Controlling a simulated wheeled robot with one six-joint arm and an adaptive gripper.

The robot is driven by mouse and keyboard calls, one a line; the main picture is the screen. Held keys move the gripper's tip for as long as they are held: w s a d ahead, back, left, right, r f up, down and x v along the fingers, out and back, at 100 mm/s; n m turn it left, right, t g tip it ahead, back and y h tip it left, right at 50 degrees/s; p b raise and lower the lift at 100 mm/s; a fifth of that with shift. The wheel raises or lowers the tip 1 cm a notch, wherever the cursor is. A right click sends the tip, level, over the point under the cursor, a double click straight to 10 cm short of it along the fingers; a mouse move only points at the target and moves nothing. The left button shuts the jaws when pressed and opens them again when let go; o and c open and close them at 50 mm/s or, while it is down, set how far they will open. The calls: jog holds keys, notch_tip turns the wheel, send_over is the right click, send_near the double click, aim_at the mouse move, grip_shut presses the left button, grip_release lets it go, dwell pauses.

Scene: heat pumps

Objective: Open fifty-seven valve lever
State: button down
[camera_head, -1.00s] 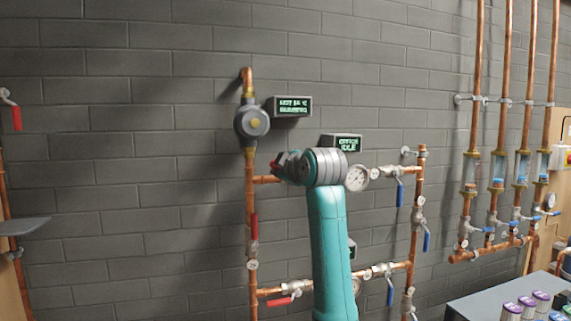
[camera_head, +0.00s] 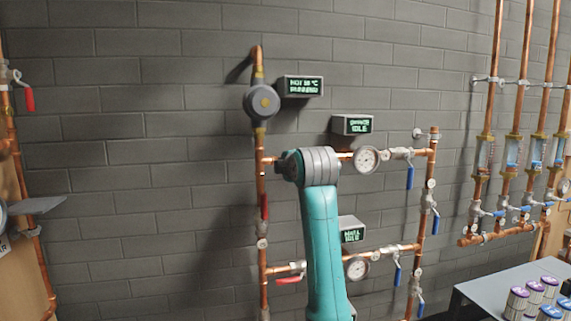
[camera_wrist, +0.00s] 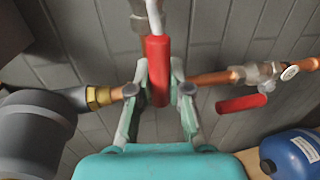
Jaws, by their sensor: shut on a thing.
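In the wrist view, my gripper (camera_wrist: 158,82) has its two fingers on either side of a red valve lever (camera_wrist: 157,62) and is shut on it. The lever stands upright in the picture, below a pale metal valve part (camera_wrist: 146,18) at the top edge. Its lower end lies between the fingers. I cannot read a number on this valve. In the head view, my teal arm rises in the middle and my gripper is hidden behind it.
In the wrist view, a grey cylinder (camera_wrist: 38,130) with a brass fitting is close at left. Another red lever (camera_wrist: 241,104) and a blue tank (camera_wrist: 293,155) are at right. In the head view, copper pipes with a gauge (camera_head: 366,159) and blue levers (camera_head: 410,178) line the wall.

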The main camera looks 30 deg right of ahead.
jog(key=shift+f, duration=0.2)
jog(key=c, duration=1.1)
grip_release()
jog(key=shift+r, duration=0.1)
jog(key=v, duration=1.2)
